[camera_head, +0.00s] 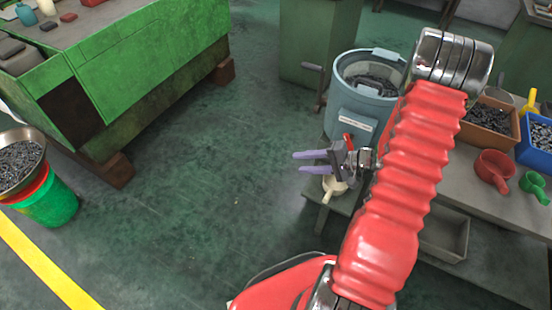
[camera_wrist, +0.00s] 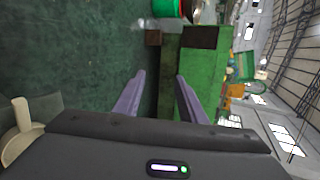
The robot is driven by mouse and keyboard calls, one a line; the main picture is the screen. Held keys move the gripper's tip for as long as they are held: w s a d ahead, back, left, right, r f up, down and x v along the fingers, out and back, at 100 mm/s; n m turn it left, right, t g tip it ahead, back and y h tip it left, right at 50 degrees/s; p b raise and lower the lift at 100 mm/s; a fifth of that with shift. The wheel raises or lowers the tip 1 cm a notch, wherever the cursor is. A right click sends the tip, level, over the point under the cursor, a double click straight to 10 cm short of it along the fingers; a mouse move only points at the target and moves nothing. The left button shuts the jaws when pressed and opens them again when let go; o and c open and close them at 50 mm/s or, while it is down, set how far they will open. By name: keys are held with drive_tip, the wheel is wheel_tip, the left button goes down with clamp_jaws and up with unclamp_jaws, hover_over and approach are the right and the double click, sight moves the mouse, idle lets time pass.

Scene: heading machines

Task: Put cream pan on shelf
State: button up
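The cream pan (camera_head: 333,187) sits on a low grey stand (camera_head: 346,207) in front of the blue-grey bin, just below my gripper in the head view. It also shows at the left edge of the wrist view (camera_wrist: 18,135), beside my gripper. My gripper (camera_head: 299,162) points left, with its two purple fingers apart and nothing between them; the wrist view shows the same gap (camera_wrist: 161,75). A grey shelf-like bench (camera_head: 468,178) at the right holds a red pan (camera_head: 494,170) and a green pan (camera_head: 535,184). My red arm hides part of this bench.
A blue-grey bin (camera_head: 350,110) of dark parts stands behind my gripper. An orange box (camera_head: 512,134) and a blue box (camera_head: 527,157) stand on the bench. A green machine (camera_head: 150,55) and a green bucket (camera_head: 50,205) are at left. The middle floor is clear.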

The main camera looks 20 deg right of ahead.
drive_tip(key=s+a+r+n+g+h, duration=0.1)
drive_tip(key=s+a+r+n+g, duration=0.2)
drive_tip(key=a+r, duration=0.45)
drive_tip(key=s+a+r+n+g+h, duration=0.1)
drive_tip(key=s+a+r+n+g, duration=0.25)
drive_tip(key=a+r, duration=0.4)
drive_tip(key=s+a+r+n+t+h, duration=0.1)
drive_tip(key=s+r+n+h, duration=0.1)
drive_tip(key=s+r, duration=0.3)
drive_tip(key=s+a+r+n+t+h, duration=0.1)
drive_tip(key=s+r+h, duration=0.3)
drive_tip(key=r, duration=0.5)
drive_tip(key=shift+s+a+r+n+t+h, duration=0.3)
drive_tip(key=shift+s+n+t+h, duration=0.1)
drive_tip(key=shift+n+t+h, duration=0.2)
